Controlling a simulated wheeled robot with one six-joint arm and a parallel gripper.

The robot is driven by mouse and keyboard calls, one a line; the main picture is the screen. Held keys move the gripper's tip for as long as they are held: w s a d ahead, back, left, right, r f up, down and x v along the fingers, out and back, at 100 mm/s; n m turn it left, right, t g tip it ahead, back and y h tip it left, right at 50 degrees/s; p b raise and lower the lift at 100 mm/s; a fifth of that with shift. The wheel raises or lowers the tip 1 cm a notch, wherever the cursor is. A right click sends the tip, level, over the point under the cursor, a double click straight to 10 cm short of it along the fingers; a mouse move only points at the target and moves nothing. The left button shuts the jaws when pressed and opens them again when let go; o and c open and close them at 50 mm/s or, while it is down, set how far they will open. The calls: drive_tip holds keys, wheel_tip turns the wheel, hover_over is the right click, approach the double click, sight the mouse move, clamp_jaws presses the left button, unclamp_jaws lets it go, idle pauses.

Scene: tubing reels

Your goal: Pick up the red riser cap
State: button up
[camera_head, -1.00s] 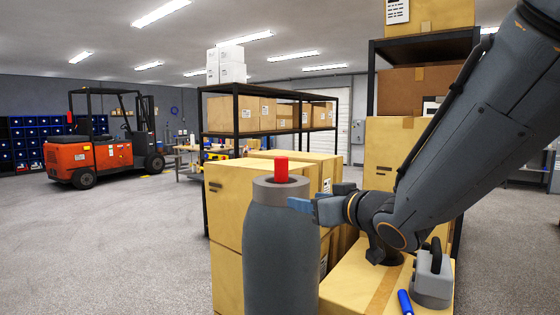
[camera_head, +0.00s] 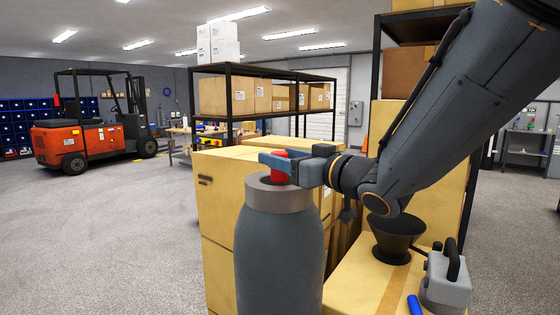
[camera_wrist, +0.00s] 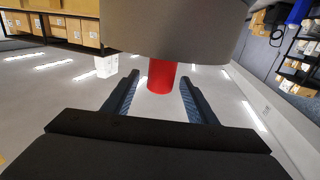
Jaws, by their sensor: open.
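The red riser cap (camera_head: 282,170) is a small red cylinder standing on the grey collar (camera_head: 279,192) at the top of a dark grey bottle-shaped body (camera_head: 278,250). My gripper (camera_head: 286,163) is level with the cap, its blue fingers reaching in from the right, and one finger partly hides the cap in the head view. In the wrist view the cap (camera_wrist: 161,76) shows between the two open fingers of my gripper (camera_wrist: 160,92), with a gap on each side. The wrist view looks upside down, with the collar (camera_wrist: 180,28) above the cap.
Stacked cardboard boxes (camera_head: 222,200) stand behind and left of the grey body. A grey handled device (camera_head: 446,288) and a dark funnel-shaped item (camera_head: 391,240) sit at right. Shelving (camera_head: 230,130) and an orange forklift (camera_head: 80,140) are farther back.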

drive_tip(key=shift+f+p+x, duration=0.15)
drive_tip(key=shift+p+x, duration=0.3)
drive_tip(key=shift+x, duration=0.9)
drive_tip(key=shift+f+p+x, duration=0.15)
drive_tip(key=shift+p+x, duration=0.25)
drive_tip(key=shift+x, duration=0.9)
drive_tip(key=c, duration=1.1)
drive_tip(key=shift+r+b, duration=0.55)
drive_tip(key=shift+r, duration=4.5)
drive_tip(key=shift+c, duration=0.2)
